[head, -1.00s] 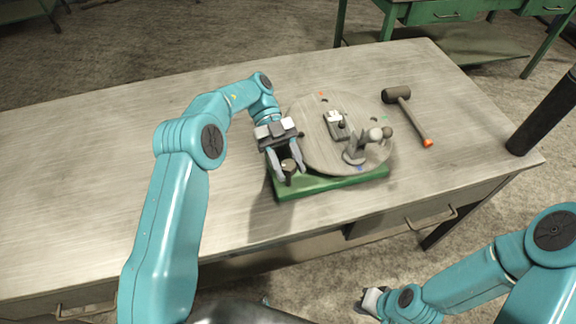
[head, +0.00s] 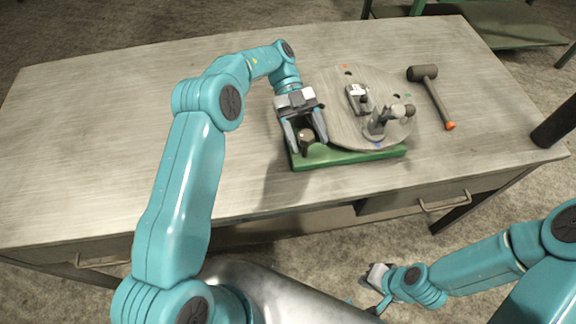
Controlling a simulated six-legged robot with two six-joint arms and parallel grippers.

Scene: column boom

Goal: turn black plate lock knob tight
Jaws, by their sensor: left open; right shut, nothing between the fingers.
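The black plate lock knob (head: 306,138) stands at the left front corner of the green base (head: 350,156), beside the round grey plate (head: 345,125). My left gripper (head: 310,146) is open, with one finger on each side of the knob in the picture. I cannot tell whether either finger touches it. My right gripper (head: 372,292) is shut and empty, low in front of the table and well away from the knob.
On the plate are a small clamp block (head: 358,98) and a grey post with round knobs (head: 380,122). A mallet with an orange-tipped handle (head: 432,97) lies to the right. The left part of the workbench (head: 90,130) is clear.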

